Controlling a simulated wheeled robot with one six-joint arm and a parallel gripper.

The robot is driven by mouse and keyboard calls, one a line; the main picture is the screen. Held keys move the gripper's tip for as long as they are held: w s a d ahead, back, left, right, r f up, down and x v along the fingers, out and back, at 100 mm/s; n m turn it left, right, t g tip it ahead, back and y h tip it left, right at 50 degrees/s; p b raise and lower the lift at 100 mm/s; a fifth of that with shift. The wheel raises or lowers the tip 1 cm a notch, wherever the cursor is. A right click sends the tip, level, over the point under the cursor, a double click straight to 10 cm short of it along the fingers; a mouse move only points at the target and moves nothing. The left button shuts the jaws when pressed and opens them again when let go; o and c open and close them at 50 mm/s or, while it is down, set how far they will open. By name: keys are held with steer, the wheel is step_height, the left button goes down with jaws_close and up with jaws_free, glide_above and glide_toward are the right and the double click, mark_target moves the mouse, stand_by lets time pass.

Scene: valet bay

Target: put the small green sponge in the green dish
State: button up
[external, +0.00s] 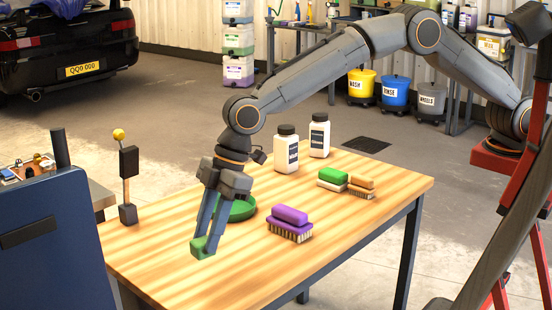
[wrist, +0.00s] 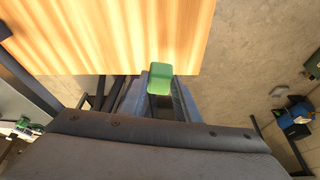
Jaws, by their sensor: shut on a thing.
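The small green sponge (external: 202,248) is between the fingertips of my gripper (external: 206,238), which is shut on it. In the external view it shows over the near left part of the wooden table; how high it is above the top I cannot tell. The sponge also shows in the wrist view (wrist: 160,76) at the ends of my gripper's fingers (wrist: 160,92), near the table edge. The green dish (external: 240,210) sits on the table behind my gripper, partly hidden by its fingers. What I see of the dish is round and shallow.
On the table (external: 190,285), a purple brush (external: 290,222) lies right of the dish. A green-topped block (external: 332,178) and an orange brush (external: 361,186) lie farther back. Two white bottles (external: 287,152) (external: 319,136) stand at the back. The table's front left is clear.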

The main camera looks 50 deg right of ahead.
steer(key=w+d+m+t+p, duration=0.1)
steer(key=w+d+m, duration=0.2)
steer(key=w+d, duration=1)
steer(key=m+t+h+p, duration=0.1)
steer(key=m+p, duration=0.1)
steer(key=m, duration=0.2)
glide_above(235, 210)
step_height(235, 210, down, 5)
steer(key=shift+f+p, duration=0.15)
steer(key=shift+p, duration=0.3)
steer(key=shift+f+p, duration=0.45)
steer(key=shift+f, duration=1.55)
steer(key=shift+f, duration=0.15)
steer(key=o, duration=1)
